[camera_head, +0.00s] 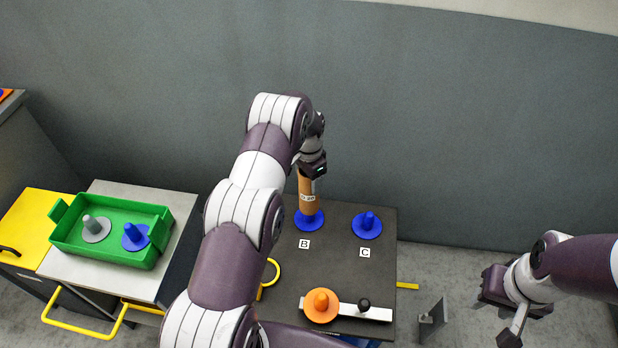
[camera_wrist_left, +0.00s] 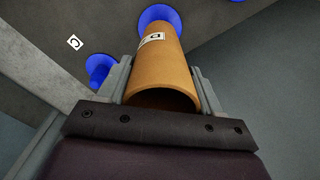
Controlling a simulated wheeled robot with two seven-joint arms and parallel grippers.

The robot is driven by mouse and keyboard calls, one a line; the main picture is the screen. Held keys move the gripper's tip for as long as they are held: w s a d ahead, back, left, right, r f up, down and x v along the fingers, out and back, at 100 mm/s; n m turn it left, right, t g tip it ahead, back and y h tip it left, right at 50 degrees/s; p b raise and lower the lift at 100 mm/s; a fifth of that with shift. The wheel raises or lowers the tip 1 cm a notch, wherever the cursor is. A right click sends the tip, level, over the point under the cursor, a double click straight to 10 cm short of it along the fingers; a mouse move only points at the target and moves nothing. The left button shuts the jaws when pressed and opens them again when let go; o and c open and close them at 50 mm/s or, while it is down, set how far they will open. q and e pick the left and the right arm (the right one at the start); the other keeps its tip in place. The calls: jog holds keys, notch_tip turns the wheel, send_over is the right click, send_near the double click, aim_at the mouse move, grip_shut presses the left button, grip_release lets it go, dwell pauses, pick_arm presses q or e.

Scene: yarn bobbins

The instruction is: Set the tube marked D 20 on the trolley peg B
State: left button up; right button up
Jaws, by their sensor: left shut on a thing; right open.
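My left gripper (camera_head: 311,172) is shut on the upper end of an orange-brown tube (camera_head: 308,194), marked D 20 on a white label. The tube stands about upright over the blue peg B (camera_head: 309,222), with its lower end at the blue base. The post of peg B does not show; I cannot tell whether the tube rests on the base or hangs just above it. The left wrist view shows the tube (camera_wrist_left: 163,75) between the fingers, with the blue base (camera_wrist_left: 157,14) beyond its far end. My right gripper (camera_head: 507,310) is open and empty at the right.
The dark trolley top (camera_head: 342,262) also bears blue peg C (camera_head: 367,224), an orange peg (camera_head: 322,304) and a black knob (camera_head: 364,304) on a white strip. A green tray (camera_head: 112,255) with a grey and a blue peg stands left. A grey wall is behind.

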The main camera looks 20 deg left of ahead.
pick_arm(q)
jog(key=shift+f+b, duration=1.9)
jog(key=shift+f, duration=0.9)
jog(key=shift+f+b, duration=0.3)
jog(key=o, duration=1.4)
notch_tip(320, 180, up, 13)
jog(key=b, duration=0.1)
jog(key=shift+f, duration=0.1)
